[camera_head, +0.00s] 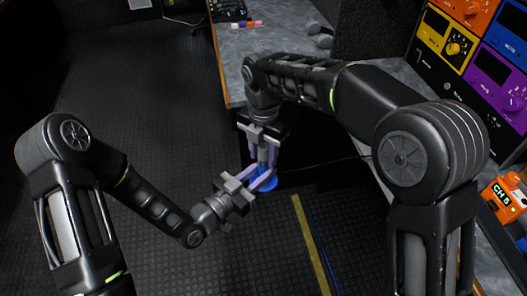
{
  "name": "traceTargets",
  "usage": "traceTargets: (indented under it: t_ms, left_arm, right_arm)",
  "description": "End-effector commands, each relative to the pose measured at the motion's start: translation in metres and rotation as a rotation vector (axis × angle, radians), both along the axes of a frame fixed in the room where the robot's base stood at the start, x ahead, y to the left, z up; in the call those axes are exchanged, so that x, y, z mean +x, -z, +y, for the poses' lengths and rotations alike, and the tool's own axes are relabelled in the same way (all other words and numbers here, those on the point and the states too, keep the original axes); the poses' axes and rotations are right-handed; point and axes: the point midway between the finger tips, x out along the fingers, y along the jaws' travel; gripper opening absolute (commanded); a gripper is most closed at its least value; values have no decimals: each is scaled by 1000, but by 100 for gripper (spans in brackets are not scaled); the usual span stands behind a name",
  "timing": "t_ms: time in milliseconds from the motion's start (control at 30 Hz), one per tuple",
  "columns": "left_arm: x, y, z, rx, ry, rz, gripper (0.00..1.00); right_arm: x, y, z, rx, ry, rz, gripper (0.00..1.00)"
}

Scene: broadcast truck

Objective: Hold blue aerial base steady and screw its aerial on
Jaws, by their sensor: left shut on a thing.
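The blue aerial base (267,184) shows as a blue disc above the floor, near the middle of the view. My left gripper (262,179) comes in from the lower left and is shut on it; its pale fingers hide part of the base. My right gripper (264,154) points down from above, just over the base. A grey upright piece, seemingly the aerial (263,153), stands between its fingers. I cannot tell whether these fingers touch it, or whether the aerial's lower end sits in the base.
A grey worktop (235,62) runs behind, with a control panel (228,10), coloured markers (247,24) and grey headphones (321,34). Coloured rack units (443,42) and an orange CH 5 box (503,199) are at right. Open floor (130,60) lies left.

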Motion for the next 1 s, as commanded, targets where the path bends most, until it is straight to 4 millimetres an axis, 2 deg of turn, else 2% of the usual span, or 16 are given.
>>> traceTargets:
  t_ms: [67,433,800,867,1000]
  left_arm:
    - [0,-1,0,-1,0,-3,0]
    - [0,-1,0,-1,1,-3,0]
    - [0,-1,-1,-1,1,-3,0]
    - [0,-1,-1,-1,1,-3,0]
    - [0,-1,-1,-1,2,-3,0]
  right_arm:
    - [0,0,0,0,0,0,30]
    - [0,0,0,1,0,0,0]
    - [0,-1,0,1,15,0,0]
    - [0,0,0,1,55,0,0]
    - [0,0,0,-1,273,-1,0]
